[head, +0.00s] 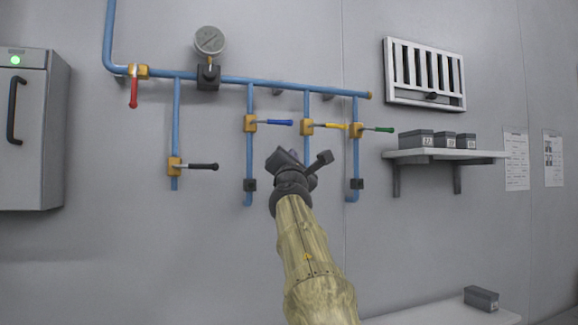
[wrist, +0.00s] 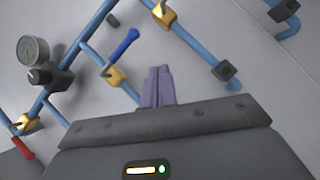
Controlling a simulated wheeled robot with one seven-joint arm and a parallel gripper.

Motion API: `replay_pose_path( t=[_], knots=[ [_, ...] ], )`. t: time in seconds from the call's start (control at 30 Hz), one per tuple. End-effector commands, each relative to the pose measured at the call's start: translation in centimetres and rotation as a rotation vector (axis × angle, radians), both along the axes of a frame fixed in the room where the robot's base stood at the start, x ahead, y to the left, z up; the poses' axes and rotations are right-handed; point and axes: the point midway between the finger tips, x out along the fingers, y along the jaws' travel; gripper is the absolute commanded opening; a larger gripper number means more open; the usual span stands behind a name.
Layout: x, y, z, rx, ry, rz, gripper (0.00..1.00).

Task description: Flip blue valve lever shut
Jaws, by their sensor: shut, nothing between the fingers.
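The blue valve lever (head: 275,122) sticks out level to the right from its yellow valve body (head: 250,123), across a vertical blue pipe. In the wrist view the blue lever (wrist: 124,46) points up and right from its valve body (wrist: 116,76), left of my fingers. My gripper (head: 288,154) is below and slightly right of the blue lever in the head view, apart from it in the picture. In the wrist view its two purple fingers (wrist: 158,86) are together with nothing between them. The exact depth gap to the lever is unclear.
Nearby levers are yellow (head: 330,126), green (head: 378,129), black (head: 203,166) and red (head: 133,93). A pressure gauge (head: 209,41) sits on the upper pipe. A shelf (head: 480,155) with grey boxes is at right, a cabinet (head: 30,130) at left. Wall below the pipes is clear.

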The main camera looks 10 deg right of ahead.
Motion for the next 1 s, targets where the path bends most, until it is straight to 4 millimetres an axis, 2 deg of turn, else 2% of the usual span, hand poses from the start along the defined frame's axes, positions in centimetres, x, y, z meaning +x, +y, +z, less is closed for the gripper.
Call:
replay_pose_path(
  t=[0.03,0.4,1.0],
  knots=[
    [-0.5,-0.1,-0.9,0.001,0.000,0.000,0.00],
    [-3.3,-0.7,-2.6,0.001,0.000,0.000,0.00],
    [-3.7,-0.8,-2.6,0.000,0.001,0.000,0.00]
  ],
)
